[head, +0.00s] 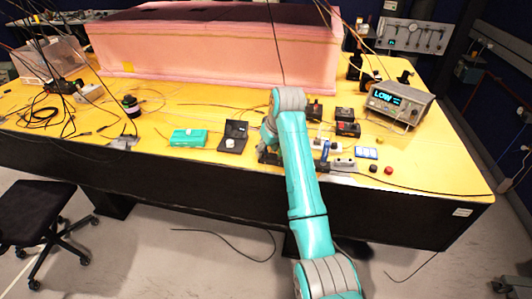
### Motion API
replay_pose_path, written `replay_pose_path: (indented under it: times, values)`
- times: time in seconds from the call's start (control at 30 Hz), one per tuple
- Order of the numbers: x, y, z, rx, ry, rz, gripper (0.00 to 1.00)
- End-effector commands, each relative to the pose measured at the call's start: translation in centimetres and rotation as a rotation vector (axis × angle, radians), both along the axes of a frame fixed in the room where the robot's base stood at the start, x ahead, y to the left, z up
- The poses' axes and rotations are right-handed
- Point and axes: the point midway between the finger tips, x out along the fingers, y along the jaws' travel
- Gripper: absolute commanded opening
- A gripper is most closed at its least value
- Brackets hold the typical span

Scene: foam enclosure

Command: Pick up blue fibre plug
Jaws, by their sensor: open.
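A small upright blue piece (325,149), which looks like the blue fibre plug, stands near the front of the yellow table, just right of my arm. It is too small to tell its exact shape or what it stands in. My gripper (268,157) hangs low over the table on the left side of my arm, left of the blue piece and apart from it. It is dark, small and partly hidden by the arm. It is open, and no held object shows.
A black open case (233,136) and a green box (188,138) lie left of my gripper. Black boxes (345,122), a blue-white card (366,153), a red knob (388,170) and a meter (399,103) are to the right. The pink foam enclosure (215,55) fills the back.

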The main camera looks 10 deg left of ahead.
Motion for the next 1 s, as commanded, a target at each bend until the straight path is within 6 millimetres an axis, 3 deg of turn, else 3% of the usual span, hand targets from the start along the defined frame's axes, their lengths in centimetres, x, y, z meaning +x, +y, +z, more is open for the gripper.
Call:
replay_pose_path:
  times: [0.3, 0.37, 0.5, 0.83, 1.0]
  values:
    - [0.2, 0.2, -0.6, 0.000, 0.000, 0.000, 0.48]
    - [0.2, 0.2, -0.6, 0.000, 0.000, 0.000, 0.36]
    - [0.2, 0.2, -0.6, 0.000, 0.000, 0.000, 0.01]
    - [0.2, 0.2, -0.5, 0.001, -0.001, 0.000, 0.00]
    - [0.2, 0.2, 1.2, 0.002, -0.002, 0.001, 0.00]
